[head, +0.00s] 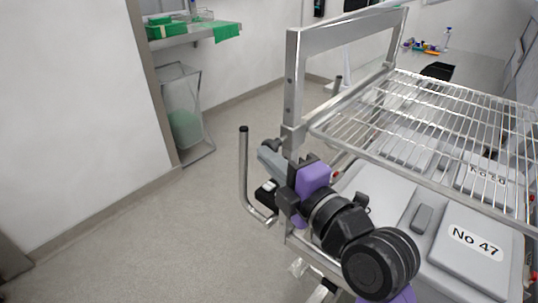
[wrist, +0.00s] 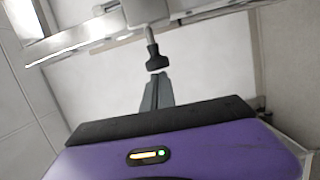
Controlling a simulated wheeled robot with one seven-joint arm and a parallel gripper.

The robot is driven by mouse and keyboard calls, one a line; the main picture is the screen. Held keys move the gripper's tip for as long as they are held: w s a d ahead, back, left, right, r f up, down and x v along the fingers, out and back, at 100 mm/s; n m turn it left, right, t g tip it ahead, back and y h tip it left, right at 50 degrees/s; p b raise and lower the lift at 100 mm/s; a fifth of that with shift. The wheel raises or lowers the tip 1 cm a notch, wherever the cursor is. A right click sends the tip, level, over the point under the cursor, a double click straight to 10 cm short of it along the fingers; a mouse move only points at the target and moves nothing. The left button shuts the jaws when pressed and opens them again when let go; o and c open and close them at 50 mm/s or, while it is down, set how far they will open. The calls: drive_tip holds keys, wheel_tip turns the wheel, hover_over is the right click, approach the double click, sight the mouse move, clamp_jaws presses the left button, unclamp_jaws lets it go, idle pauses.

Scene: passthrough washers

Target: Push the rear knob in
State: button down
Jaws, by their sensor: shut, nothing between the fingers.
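In the wrist view the black knob (wrist: 155,60) sits on a short stem from a light grey fitting, straight ahead of the fingertips. My gripper (head: 264,152) is shut and empty, its grey fingers pointing at the knob. In the wrist view the closed fingertips (wrist: 157,77) end right at the knob's face; I cannot tell whether they touch. In the head view the fingers partly cover the area just below the knob.
The metal frame (head: 294,85) rises beside my gripper, with a wire shelf (head: 430,120) to the right. A bent handle bar (head: 244,165) stands to the left. A grey lid marked No 47 (head: 475,262) lies below the shelf. Floor at left is clear.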

idle(0.3)
drive_tip(key=shift+w+d+b, duration=0.9)
drive_tip(key=shift+w+b, duration=0.2)
drive_tip(key=shift+b, duration=0.15)
